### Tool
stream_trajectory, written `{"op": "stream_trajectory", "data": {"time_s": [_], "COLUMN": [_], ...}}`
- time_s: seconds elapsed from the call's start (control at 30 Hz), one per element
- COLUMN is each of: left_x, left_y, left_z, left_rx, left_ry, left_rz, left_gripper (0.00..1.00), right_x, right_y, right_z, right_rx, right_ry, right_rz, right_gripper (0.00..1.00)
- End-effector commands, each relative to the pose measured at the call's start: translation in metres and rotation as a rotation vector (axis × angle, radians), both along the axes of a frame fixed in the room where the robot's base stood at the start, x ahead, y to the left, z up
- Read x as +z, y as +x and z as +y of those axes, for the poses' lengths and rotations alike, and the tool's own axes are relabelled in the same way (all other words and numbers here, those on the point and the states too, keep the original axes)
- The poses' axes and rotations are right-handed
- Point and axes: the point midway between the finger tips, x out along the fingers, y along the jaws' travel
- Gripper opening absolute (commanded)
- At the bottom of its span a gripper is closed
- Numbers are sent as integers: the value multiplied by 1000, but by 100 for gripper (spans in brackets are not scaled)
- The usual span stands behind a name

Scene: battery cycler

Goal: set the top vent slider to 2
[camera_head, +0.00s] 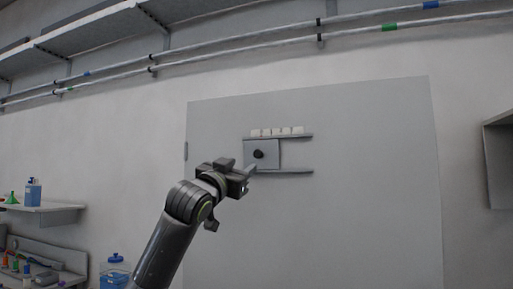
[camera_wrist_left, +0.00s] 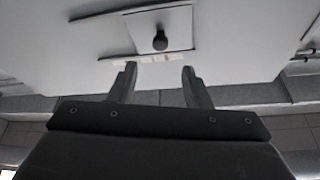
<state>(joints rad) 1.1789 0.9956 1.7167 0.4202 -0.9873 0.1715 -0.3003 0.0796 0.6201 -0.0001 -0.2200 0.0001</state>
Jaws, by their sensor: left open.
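The vent slider is a light grey square plate (camera_head: 268,147) with a dark round knob (camera_head: 258,155), set between two horizontal rails (camera_head: 300,172) at their left end. To its right the space between the rails is bare. A row of white label tiles (camera_head: 277,131) sits above the upper rail; their marks are too small to read. My left gripper (camera_head: 249,178) is open just below and left of the knob. In the left wrist view, the knob (camera_wrist_left: 160,40) lies beyond the gap between the open fingertips (camera_wrist_left: 160,72), apart from them. My right gripper is not in view.
The slider is on a large grey panel (camera_head: 370,190) on the wall, with clear surface around it. Pipes (camera_head: 230,55) and a shelf (camera_head: 70,42) run above. Shelves with bottles, including a blue one (camera_head: 33,190), stand at the left. A grey box (camera_head: 500,160) is at the right edge.

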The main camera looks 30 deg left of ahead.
Motion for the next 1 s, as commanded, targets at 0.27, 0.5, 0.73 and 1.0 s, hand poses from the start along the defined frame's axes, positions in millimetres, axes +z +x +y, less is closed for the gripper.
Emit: {"op": "stream_trajectory", "data": {"time_s": [0.27,0.5,0.73,1.0], "left_x": [25,36,38,37], "left_y": [51,82,94,95], "left_z": [6,10,12,12], "left_rx": [-1,0,1,0], "left_ry": [-3,-2,1,1], "left_rz": [2,2,0,0], "left_gripper": [44,44,44,44], "right_x": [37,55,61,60], "right_y": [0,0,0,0], "right_z": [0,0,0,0], "right_rx": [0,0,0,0], "right_ry": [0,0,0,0], "right_rz": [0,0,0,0], "right_gripper": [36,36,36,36]}}
